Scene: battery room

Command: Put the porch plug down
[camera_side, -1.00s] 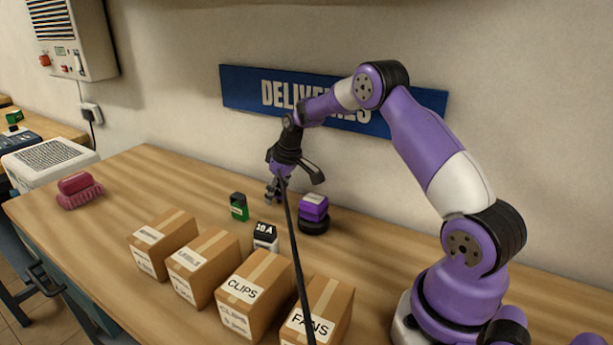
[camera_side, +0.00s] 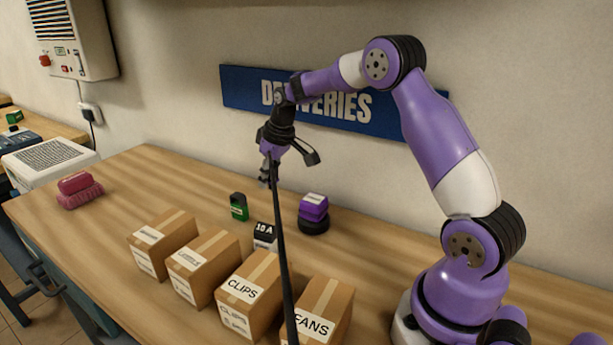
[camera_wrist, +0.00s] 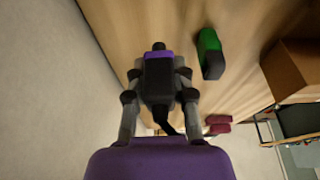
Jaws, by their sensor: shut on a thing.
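My gripper (camera_side: 268,178) is above the back of the wooden bench, clear of its top, in the side view. In the wrist view its two fingers (camera_wrist: 159,78) are shut on a black block with a purple band (camera_wrist: 158,56), which I take to be the porch plug; no label on it is readable. A dark cord (camera_wrist: 168,121) shows below the block there. In the side view the held block is small and mostly hidden by the fingers, and a long dark line (camera_side: 282,260) runs from the gripper down to the bottom edge.
Bare wood lies at the back left.

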